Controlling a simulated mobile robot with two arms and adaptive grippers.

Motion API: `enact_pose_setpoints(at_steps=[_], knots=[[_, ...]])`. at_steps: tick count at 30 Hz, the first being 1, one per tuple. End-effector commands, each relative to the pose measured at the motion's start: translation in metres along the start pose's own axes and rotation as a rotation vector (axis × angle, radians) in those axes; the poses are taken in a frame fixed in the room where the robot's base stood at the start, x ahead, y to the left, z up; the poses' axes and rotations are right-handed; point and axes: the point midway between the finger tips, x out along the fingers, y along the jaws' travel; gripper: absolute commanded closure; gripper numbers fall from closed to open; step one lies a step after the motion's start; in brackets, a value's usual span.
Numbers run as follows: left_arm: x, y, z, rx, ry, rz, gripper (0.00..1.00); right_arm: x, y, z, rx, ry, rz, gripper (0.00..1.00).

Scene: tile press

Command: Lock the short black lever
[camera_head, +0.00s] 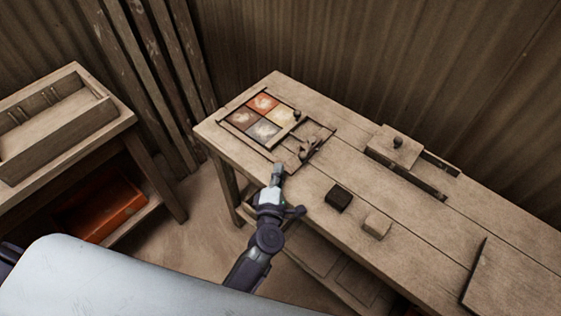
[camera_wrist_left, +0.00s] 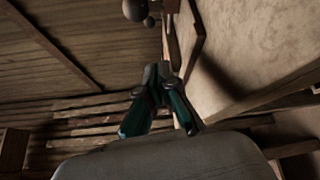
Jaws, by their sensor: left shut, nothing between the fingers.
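The wooden tile press frame (camera_head: 245,140) lies at the left end of the workbench, with several coloured tiles in it. A dark knob (camera_head: 297,114) stands at its right edge. A small dark lever-like part (camera_head: 304,153) is near its front right corner; I cannot tell its exact position or whether it is locked. My left gripper (camera_head: 279,168) is shut and empty at the bench's front edge, a little below and left of that part. In the left wrist view the closed fingers (camera_wrist_left: 160,75) point toward a wooden edge, with a dark round knob (camera_wrist_left: 135,10) beyond them.
A dark block (camera_head: 338,197) and a light wooden block (camera_head: 377,224) lie right of my gripper. A wooden fixture with a knob (camera_head: 395,149) stands at the back. A flat board (camera_head: 505,280) lies at the right. A side table with a wooden box (camera_head: 50,130) is at left.

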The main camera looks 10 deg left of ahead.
Motion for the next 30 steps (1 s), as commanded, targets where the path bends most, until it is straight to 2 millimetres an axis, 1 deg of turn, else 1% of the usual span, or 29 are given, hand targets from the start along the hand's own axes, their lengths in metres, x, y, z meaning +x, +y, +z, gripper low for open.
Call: enact_pose_setpoints(at_steps=[1,4,6,10,14,26,30], knots=[[-0.013,0.002,0.004,-0.002,0.0,0.0,1.0,-0.004,-0.007,-0.003,0.003,0.003,-0.009,0.6],[-0.032,0.0,0.008,-0.002,0.0,0.0,1.0,-0.006,-0.015,-0.005,0.004,0.006,-0.019,0.6],[-0.043,0.0,0.009,-0.001,0.001,0.002,1.0,-0.007,-0.014,-0.005,0.002,0.006,-0.017,0.6],[-0.056,-0.001,0.012,-0.002,0.002,0.003,1.0,-0.008,-0.002,-0.002,-0.003,0.003,-0.002,0.6],[-0.062,-0.001,0.013,-0.001,0.002,0.004,1.0,-0.008,0.005,-0.001,-0.003,0.001,0.006,0.6],[-0.062,-0.001,0.013,-0.001,0.003,0.004,1.0,-0.008,0.004,-0.002,-0.002,0.002,0.004,0.6],[-0.062,-0.001,0.013,-0.001,0.002,0.004,1.0,-0.008,-0.002,-0.003,0.0,0.003,-0.002,0.6]])
